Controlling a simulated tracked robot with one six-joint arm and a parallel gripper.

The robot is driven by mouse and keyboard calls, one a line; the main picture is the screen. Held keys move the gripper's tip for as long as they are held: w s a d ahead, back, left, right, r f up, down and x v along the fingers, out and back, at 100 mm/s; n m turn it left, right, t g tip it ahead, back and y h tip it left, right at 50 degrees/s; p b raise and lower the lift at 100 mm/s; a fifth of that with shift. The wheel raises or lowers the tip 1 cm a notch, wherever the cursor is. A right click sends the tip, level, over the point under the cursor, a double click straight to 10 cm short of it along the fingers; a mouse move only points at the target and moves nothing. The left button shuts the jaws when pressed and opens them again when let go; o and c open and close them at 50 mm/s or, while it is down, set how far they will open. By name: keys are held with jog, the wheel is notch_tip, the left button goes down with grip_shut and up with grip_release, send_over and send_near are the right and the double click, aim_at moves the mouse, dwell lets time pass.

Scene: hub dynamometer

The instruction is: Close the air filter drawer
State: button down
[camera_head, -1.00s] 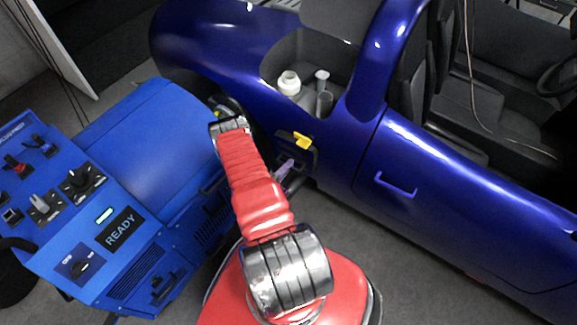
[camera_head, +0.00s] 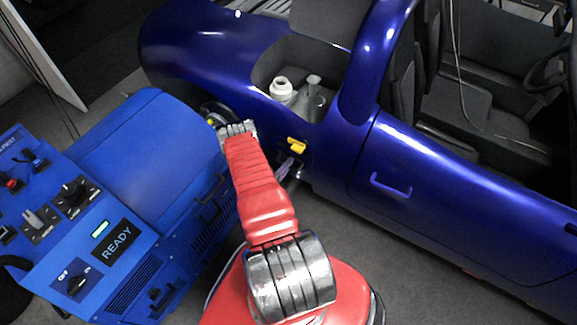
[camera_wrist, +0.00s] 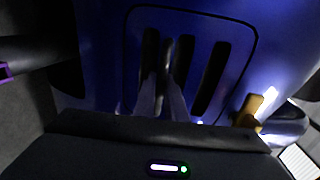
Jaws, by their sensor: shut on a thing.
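The air filter drawer front, a blue panel with rounded corners and three dark upright slots (camera_wrist: 226,55), fills the middle of the wrist view. A thin dark outline runs around it, and it looks about level with the blue body there. My gripper (camera_wrist: 164,80) is shut at the slots, its two pale fingers apparently on the slat between two of them. The exact contact is dark. A yellow latch (camera_wrist: 248,108) is beside the panel's lower right; it also shows in the head view (camera_head: 296,145).
The blue car (camera_head: 450,170) fills the right, with a white-capped reservoir (camera_head: 281,89) in its open rear bay. The blue dynamometer cabinet (camera_head: 150,140) stands close left of my arm.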

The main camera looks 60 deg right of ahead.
jog(key=shift+f, duration=0.1)
jog(key=c, duration=1.8)
grip_release()
jog(key=a, duration=0.4)
jog(key=a+r, duration=0.1)
jog(key=a, duration=0.4)
jog(key=w+a, duration=0.1)
jog(key=a, duration=0.3)
jog(key=shift+a+r, duration=0.3)
jog(key=shift+r, duration=0.1)
